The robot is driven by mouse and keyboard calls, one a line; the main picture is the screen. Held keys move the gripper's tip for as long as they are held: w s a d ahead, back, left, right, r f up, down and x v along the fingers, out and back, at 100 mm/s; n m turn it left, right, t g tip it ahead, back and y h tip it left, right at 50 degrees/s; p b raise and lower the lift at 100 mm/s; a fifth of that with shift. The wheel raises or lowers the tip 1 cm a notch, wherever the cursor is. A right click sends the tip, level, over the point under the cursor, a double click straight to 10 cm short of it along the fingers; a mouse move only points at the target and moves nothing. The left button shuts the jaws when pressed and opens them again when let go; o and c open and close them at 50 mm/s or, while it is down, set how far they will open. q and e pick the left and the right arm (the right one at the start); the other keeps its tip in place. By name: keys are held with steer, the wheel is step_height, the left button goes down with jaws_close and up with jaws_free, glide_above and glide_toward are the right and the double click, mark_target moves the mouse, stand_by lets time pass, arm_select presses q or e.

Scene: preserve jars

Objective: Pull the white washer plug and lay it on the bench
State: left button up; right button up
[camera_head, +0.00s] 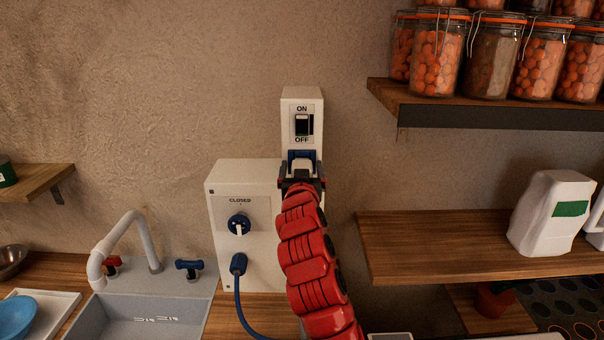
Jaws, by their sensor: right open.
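The white washer plug (301,165) sits at the blue socket (301,154) low on the white switch box, below the ON/OFF switch (302,125). My right gripper (302,181) is open right at the plug, with its dark fingers at the plug's two sides. Whether they touch it cannot be told, and the gripper and red arm hide the plug's lower part. The wooden bench (265,308) shows below, partly behind my arm. My left gripper is not in view.
A white box (217,200) with a dial marked CLOSED stands left of my arm. A blue plug (238,264) with a blue cable is on its front. The sink (150,317) and tap are at lower left. Wooden shelves (400,248) with jars and a white container are at right.

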steer(key=shift+c, duration=0.2)
jaws_close()
steer(key=shift+o, duration=1)
jaws_free()
steer(key=shift+s, duration=0.15)
steer(key=shift+s, duration=0.3)
steer(key=s+b, duration=0.7)
steer(key=s, duration=0.9)
steer(key=shift+s+f, duration=0.15)
steer(key=shift+s, duration=0.15)
steer(key=shift+f, duration=0.1)
